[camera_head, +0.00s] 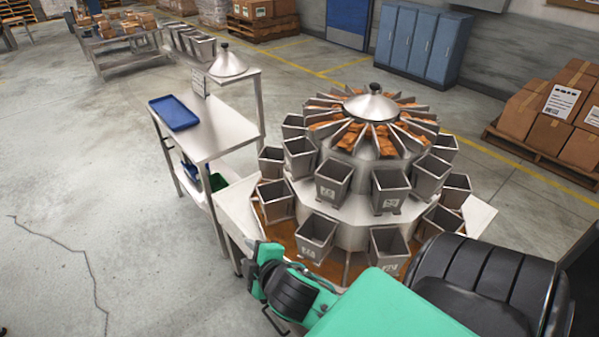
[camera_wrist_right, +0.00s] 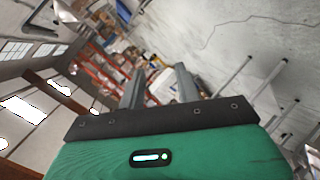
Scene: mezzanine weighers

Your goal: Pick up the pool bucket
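The round steel weigher (camera_head: 375,105) carries an upper ring and a lower ring of grey buckets. An upper-ring bucket (camera_head: 333,182) and a lower-ring bucket (camera_head: 316,238) face me, both with labels I cannot read. Several similar buckets are there, and I cannot tell which one is the pool bucket. My right gripper (camera_head: 264,262) is in front of the weigher's lower left side, and its fingers are hard to make out there. In the right wrist view its fingers (camera_wrist_right: 156,78) are apart with nothing between them. My left gripper is not in view.
A steel table (camera_head: 222,128) left of the weigher holds a blue tray (camera_head: 174,112) and a conical lid (camera_head: 228,62). Spare buckets (camera_head: 192,42) stand in a row behind. Boxes (camera_head: 560,105) on a pallet are at right, blue lockers (camera_head: 422,42) at back. The left floor is clear.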

